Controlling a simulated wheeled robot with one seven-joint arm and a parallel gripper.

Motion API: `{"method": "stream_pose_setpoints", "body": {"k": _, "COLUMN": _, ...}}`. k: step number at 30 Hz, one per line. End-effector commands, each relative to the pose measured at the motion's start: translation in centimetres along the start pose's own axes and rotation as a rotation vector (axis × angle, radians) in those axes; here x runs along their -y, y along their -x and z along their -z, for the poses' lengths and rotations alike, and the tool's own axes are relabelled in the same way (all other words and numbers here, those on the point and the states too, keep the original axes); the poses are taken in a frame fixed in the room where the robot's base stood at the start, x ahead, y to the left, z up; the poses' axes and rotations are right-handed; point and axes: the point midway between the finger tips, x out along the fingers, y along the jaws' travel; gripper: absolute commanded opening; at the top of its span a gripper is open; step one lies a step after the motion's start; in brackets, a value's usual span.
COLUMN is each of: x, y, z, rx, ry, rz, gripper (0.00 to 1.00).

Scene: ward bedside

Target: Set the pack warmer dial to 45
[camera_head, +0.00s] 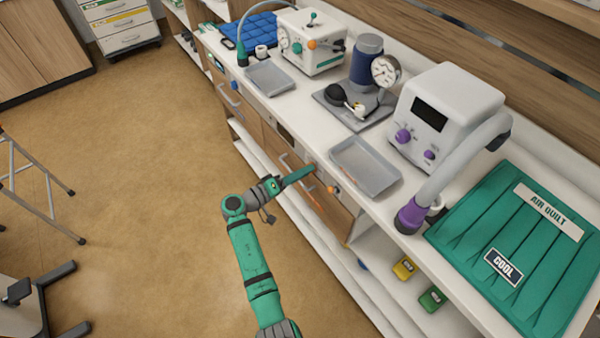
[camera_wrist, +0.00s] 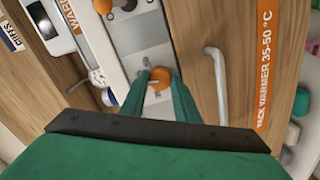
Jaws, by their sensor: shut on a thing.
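An orange dial (camera_wrist: 163,76) sits on a pale panel strip in the wrist view, with a thin light mark near it. Its scale and setting cannot be read. My gripper (camera_wrist: 153,82) has its green fingers closed around the dial, hiding part of it. In the head view my gripper (camera_head: 312,169) reaches the drawer front under the counter, and the dial is mostly hidden there. An orange label (camera_wrist: 265,70) reading "PACK WARMER 35-50 °C" is on the wooden front to the right.
Another orange knob (camera_wrist: 103,6) shows at the top of the wrist view. A bar handle (camera_wrist: 216,82) stands out to the right of the dial. On the counter are a grey tray (camera_head: 364,168), a white machine (camera_head: 446,105) and a green quilt (camera_head: 500,250).

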Motion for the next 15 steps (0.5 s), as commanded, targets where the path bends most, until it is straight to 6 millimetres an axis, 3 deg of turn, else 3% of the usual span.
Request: {"method": "stream_pose_setpoints", "body": {"k": 15, "x": -0.03, "y": 0.07, "z": -0.24, "rx": -0.004, "ry": -0.145, "rz": 0.002, "gripper": 0.06}}
